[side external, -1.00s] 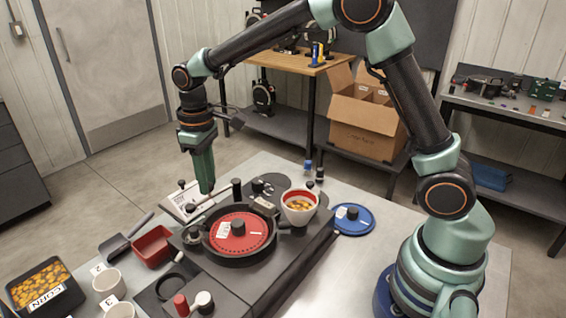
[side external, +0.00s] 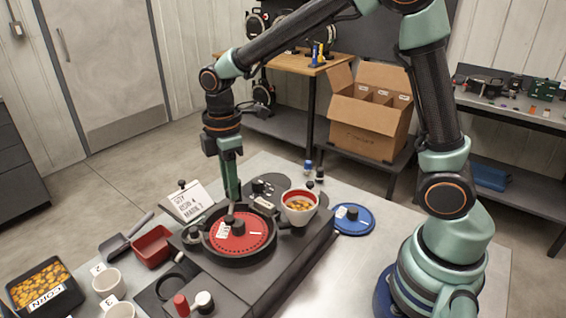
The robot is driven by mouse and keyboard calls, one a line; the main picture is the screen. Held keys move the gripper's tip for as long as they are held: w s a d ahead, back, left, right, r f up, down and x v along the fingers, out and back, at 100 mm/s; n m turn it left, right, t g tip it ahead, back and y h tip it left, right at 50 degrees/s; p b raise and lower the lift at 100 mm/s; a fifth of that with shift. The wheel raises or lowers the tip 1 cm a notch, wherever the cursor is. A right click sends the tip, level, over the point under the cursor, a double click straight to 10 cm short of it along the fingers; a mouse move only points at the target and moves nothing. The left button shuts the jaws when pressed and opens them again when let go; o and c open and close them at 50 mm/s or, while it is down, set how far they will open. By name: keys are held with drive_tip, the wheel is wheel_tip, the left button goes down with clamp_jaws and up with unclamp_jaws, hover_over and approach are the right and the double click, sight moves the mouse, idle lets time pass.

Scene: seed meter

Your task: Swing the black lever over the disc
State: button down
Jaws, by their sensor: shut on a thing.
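The red disc (side external: 252,236) lies in a round black housing (side external: 240,262) at the middle of the bench, with a black hub and a white label on it. My gripper (side external: 232,199) points down at the far edge of the disc. It is shut on the upper end of the black lever (side external: 230,211). The lever's end now stands at the disc's far rim, close to the hub. The fingers hide the lever's top, and its pivot is hard to make out.
A sign card (side external: 188,201) stands behind left. A red tray (side external: 152,246), scoop (side external: 121,247), corn bin (side external: 46,290) and pale cups (side external: 108,282) lie left.

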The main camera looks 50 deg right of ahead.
drive_tip(key=shift+s+d+r+n, duration=0.15)
drive_tip(key=shift+s+d+n, duration=0.15)
drive_tip(key=shift+n, duration=0.6)
drive_tip(key=c, duration=0.7)
unclamp_jaws()
drive_tip(key=shift+o, duration=0.2)
wheel_tip(320, 180, up, 12)
drive_tip(key=shift+s+d, duration=0.1)
drive_tip(key=s+d+f+m+t, duration=0.2)
drive_tip(key=s+d+m+t, duration=0.3)
drive_tip(key=s+m, duration=0.5)
drive_tip(key=d+m, duration=0.2)
drive_tip(key=m, duration=0.3)
drive_tip(key=shift+s+d+f+t, duration=0.15)
drive_tip(key=shift+s+t, duration=0.05)
drive_tip(key=shift+t, duration=0.1)
